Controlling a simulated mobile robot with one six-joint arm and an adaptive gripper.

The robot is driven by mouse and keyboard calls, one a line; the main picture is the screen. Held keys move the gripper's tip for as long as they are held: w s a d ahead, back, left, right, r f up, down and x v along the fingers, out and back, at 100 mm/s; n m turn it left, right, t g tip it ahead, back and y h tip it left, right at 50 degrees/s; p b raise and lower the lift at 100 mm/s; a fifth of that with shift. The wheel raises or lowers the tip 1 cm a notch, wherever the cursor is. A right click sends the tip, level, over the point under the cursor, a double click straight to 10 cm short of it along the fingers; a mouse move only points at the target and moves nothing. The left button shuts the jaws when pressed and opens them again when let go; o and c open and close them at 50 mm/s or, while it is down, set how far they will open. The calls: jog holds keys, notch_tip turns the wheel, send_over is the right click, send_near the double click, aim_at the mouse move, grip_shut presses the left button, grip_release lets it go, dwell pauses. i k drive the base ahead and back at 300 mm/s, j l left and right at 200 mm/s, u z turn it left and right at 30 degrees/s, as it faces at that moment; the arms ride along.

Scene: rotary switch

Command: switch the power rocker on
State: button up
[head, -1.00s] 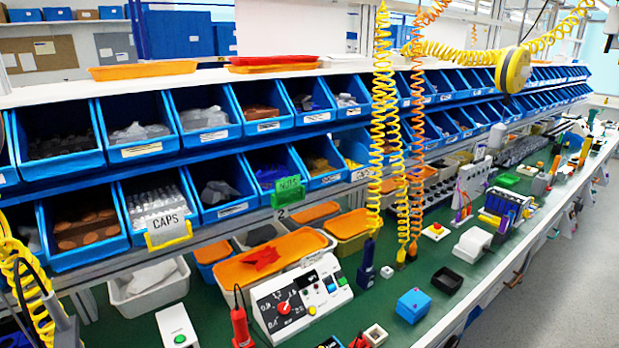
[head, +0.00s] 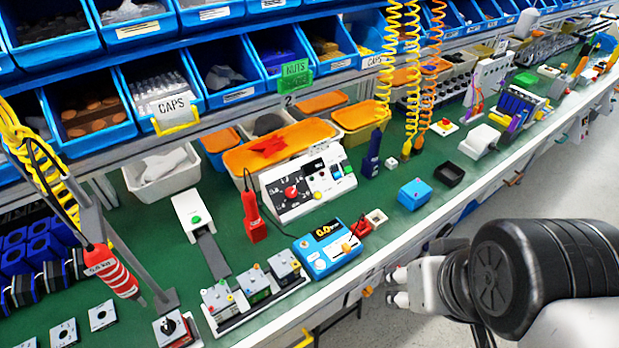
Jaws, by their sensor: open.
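A white sloped control box (head: 272,204) stands on the green bench top in the head view. My gripper (head: 393,286) is at the lower right, in front of the bench's front edge. It is apart from the box, open, with nothing seen between its pale fingertips.
A blue meter (head: 328,247) with a yellow display stands in front of the box. A blue block (head: 414,193) stands to the right. Blue bins (head: 240,85) line the shelf behind. Coiled yellow cords hang at centre right.

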aim_at(346, 164)
jog(key=i+l+z, duration=0.15)
jog(key=i+z, duration=0.75)
jog(key=i, duration=0.1)
